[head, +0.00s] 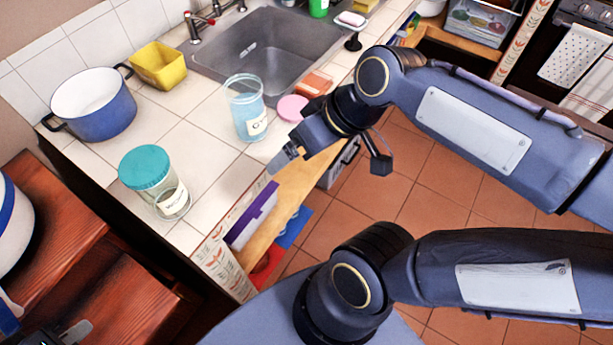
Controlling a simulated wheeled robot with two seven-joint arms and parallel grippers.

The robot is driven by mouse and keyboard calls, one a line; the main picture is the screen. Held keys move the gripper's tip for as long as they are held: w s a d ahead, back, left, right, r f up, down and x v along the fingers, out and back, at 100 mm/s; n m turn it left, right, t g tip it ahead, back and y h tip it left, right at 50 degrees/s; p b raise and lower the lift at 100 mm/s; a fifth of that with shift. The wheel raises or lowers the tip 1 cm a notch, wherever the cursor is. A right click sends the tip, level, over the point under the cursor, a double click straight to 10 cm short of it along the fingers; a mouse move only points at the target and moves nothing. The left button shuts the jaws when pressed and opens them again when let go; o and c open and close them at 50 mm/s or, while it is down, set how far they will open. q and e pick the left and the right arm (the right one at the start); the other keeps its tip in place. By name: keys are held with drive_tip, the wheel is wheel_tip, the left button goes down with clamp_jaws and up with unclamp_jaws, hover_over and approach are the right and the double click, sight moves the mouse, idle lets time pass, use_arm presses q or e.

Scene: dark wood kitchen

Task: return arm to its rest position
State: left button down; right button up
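My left gripper (280,160) is in the middle of the head view, over the front edge of the tiled counter (213,181). Its arm is folded, with the forearm running back from the right side of the picture. The small grey fingers point down and left. No object shows in them, but the gap between them is too unclear to judge. The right gripper is not in view.
A clear jar labelled with blue contents (247,110) stands close to the gripper, near a pink disc (292,108). Tiled floor (440,200) is clear at right.

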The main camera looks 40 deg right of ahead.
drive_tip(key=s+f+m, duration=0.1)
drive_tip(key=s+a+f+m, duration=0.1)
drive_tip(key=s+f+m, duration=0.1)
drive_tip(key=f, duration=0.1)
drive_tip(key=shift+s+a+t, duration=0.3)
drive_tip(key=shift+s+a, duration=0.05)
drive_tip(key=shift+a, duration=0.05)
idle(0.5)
